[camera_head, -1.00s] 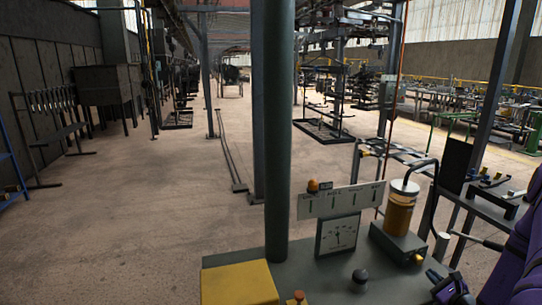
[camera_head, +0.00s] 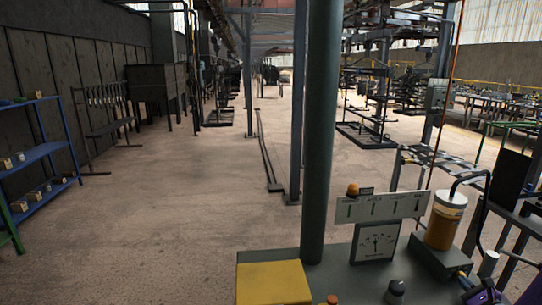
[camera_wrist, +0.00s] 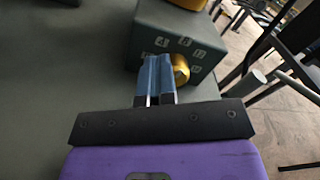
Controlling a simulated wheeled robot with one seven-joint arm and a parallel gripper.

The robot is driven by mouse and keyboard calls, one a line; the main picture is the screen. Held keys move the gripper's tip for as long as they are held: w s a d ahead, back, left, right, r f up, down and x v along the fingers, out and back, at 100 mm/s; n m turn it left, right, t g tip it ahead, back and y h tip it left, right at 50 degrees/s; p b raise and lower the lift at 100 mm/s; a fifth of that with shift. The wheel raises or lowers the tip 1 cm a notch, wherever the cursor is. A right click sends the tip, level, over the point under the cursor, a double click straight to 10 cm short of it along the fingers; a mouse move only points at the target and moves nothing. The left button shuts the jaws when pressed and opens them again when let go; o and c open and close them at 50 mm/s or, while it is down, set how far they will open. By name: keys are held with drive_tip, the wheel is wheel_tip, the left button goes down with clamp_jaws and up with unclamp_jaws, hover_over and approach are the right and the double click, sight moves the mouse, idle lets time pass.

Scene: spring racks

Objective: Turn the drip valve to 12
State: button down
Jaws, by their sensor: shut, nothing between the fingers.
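The box (camera_head: 436,257) also shows in the head view, under a clear reservoir (camera_head: 444,221) of amber oil. My gripper (camera_wrist: 157,62) is shut and empty. In the wrist view its blue fingers overlap the left side of the knob; I cannot tell whether they touch it. In the head view my gripper (camera_head: 465,281) is at the lower right, close to the box.
A green post (camera_head: 319,130) rises from the grey bench beside a yellow box (camera_head: 273,284). A gauge (camera_head: 376,241), a label panel (camera_head: 385,207) with an orange lamp, and a black knob (camera_head: 395,290) are on the bench. Open floor lies to the left.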

sight(459, 266)
drive_tip(key=shift+w+r, duration=0.55)
drive_tip(key=shift+w, duration=0.15)
drive_tip(key=shift+d+r, duration=0.2)
drive_tip(key=shift+d, duration=0.05)
drive_tip(key=shift+w+d+r, duration=0.1)
drive_tip(key=shift+d+r, duration=0.15)
drive_tip(key=shift+d, duration=0.45)
drive_tip(key=shift+r, duration=0.3)
idle(0.5)
drive_tip(key=shift+s+d+f, duration=0.1)
drive_tip(key=shift+s+f, duration=0.05)
drive_tip(key=shift+s, duration=1.45)
drive_tip(key=shift+s+f, duration=0.15)
drive_tip(key=shift+s, duration=1.4)
